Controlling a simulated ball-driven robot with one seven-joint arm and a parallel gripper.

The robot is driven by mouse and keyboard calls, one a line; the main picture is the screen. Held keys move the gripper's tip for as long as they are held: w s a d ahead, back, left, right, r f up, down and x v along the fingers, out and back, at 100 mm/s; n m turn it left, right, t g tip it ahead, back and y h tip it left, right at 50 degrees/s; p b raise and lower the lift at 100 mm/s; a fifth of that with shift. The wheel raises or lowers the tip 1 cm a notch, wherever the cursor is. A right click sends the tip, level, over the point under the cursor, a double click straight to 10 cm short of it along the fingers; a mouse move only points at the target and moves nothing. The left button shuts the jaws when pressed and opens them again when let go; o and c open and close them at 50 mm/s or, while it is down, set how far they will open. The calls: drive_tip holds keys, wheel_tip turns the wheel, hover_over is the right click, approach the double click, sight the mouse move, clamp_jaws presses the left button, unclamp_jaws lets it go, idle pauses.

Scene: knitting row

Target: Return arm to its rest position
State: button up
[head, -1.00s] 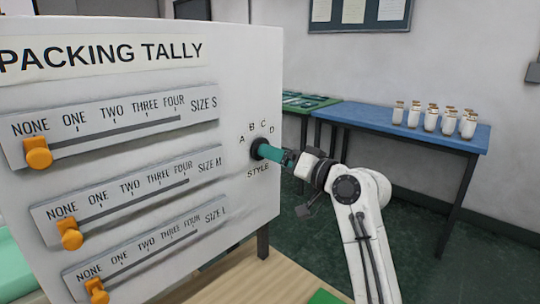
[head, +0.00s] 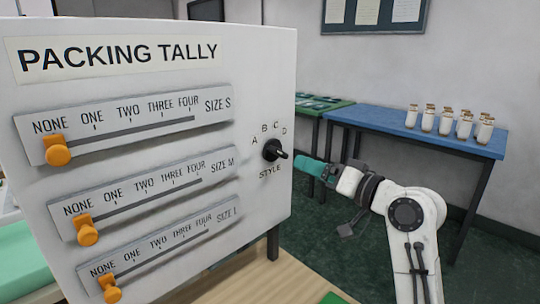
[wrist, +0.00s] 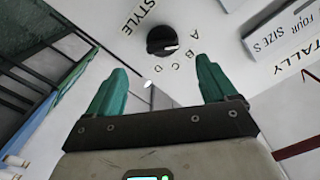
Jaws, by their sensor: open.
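My gripper (head: 305,165) is at the end of my white arm, to the right of the packing tally board (head: 150,95) in the head view. Its teal fingers are apart and empty in the wrist view (wrist: 158,85). The black style knob (head: 272,150) is on the board's right part, with letters A to D above it. A gap shows between the knob and the fingertips.
Three orange sliders, for size S (head: 57,151), size M (head: 87,231) and the lowest row (head: 111,290), sit at the NONE end. A blue table (head: 400,125) with several white jars (head: 446,121) and a green-topped table (head: 318,105) stand behind. Open floor lies between.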

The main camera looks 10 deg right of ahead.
drive_tip(key=s+d+f+g+h+p, duration=0.1)
drive_tip(key=s+f+g+h+p, duration=0.15)
drive_tip(key=s+f, duration=0.75)
drive_tip(key=s+d+f+g+h+p, duration=0.15)
drive_tip(key=s+f+g+h, duration=0.35)
drive_tip(key=f, duration=0.9)
drive_tip(key=s+d+f+g+h+p, duration=0.1)
drive_tip(key=s+f+g, duration=0.1)
drive_tip(key=s, duration=0.7)
drive_tip(key=s+d+f+g+p, duration=0.2)
drive_tip(key=s+f, duration=0.1)
drive_tip(key=s, duration=0.7)
drive_tip(key=s+d+f+g+h+p, duration=0.1)
drive_tip(key=s+d+f+g, duration=0.1)
drive_tip(key=s, duration=0.8)
drive_tip(key=shift+s+d+f+h+p, duration=0.15)
drive_tip(key=shift+s+f+h+p, duration=0.1)
drive_tip(key=shift+f+h+p, duration=0.25)
